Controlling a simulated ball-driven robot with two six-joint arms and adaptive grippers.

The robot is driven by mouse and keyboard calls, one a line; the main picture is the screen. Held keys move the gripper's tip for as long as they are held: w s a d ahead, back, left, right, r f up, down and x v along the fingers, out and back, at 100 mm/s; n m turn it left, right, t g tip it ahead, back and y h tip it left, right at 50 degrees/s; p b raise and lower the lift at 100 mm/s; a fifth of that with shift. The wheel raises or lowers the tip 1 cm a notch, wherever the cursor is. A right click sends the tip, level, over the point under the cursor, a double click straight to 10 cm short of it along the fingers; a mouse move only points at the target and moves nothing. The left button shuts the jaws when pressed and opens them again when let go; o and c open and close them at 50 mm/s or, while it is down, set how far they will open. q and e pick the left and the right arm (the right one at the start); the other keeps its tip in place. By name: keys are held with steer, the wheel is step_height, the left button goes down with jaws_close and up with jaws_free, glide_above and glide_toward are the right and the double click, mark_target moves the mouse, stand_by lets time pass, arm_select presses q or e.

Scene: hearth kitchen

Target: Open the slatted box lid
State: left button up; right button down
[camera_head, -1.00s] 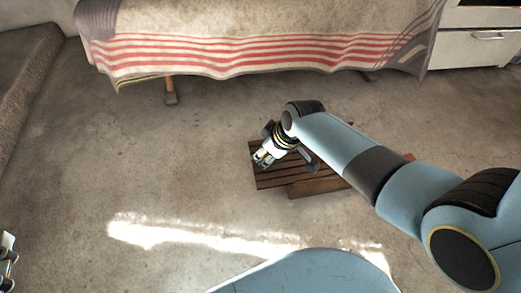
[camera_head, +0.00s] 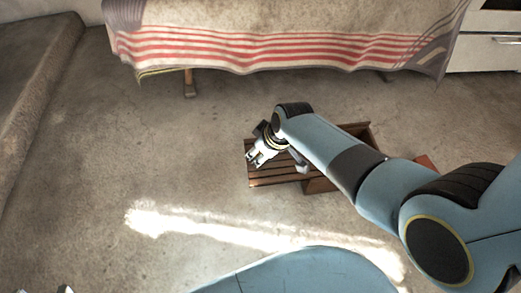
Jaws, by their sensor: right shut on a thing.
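The slatted box stands on the floor, partly hidden behind my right arm. Its brown slatted lid (camera_head: 267,178) juts out to the left of the box body (camera_head: 318,186). Beyond the arm, a far corner of the box (camera_head: 358,129) shows a rim with a dark inside. My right gripper (camera_head: 254,159) is shut on the lid at its left end, its fingertips pointing down and left. Only small tips of my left gripper (camera_head: 65,289) show at the bottom left edge; its jaws cannot be made out.
A table with a red-striped cloth (camera_head: 270,45) stands at the back, one leg (camera_head: 189,85) showing. A white drawer unit (camera_head: 485,50) is at the top right. A raised stone ledge (camera_head: 38,70) runs along the left. A reddish piece (camera_head: 427,163) shows behind my arm. The left floor is clear.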

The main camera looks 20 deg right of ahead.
steer(key=c, duration=1)
jaws_free()
steer(key=shift+c, duration=0.2)
steer(key=v, duration=1.2)
steer(key=shift+d, duration=0.1)
